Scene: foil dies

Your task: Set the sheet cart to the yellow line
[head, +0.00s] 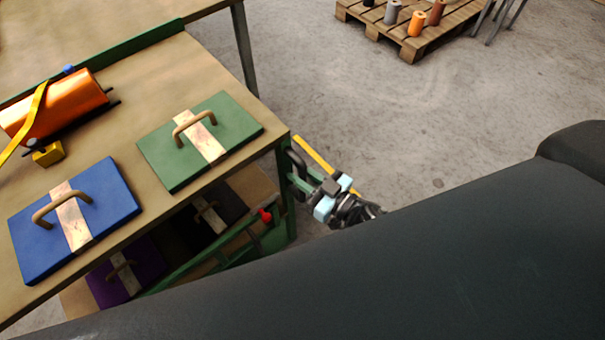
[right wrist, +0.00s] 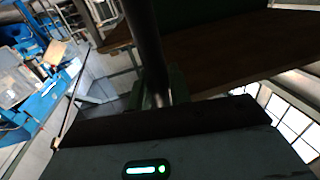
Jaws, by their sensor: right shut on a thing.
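The sheet cart (head: 225,75) has a wooden top and a green frame, and fills the left of the head view. Its dark handle (head: 296,161) sticks out at the right corner. My right gripper (head: 310,185) is shut on the handle. In the right wrist view the handle (right wrist: 148,45) runs as a dark bar up from the gripper body. The yellow line (head: 312,153) shows on the floor just beyond the handle, partly hidden by my gripper. My left gripper is out of view.
A green die (head: 239,119) and a blue die (head: 105,185) lie on the cart top beside an orange foil roll (head: 60,105). Darker dies sit on the lower shelf. A pallet (head: 455,25) with rolls stands at the back; the floor before it is clear.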

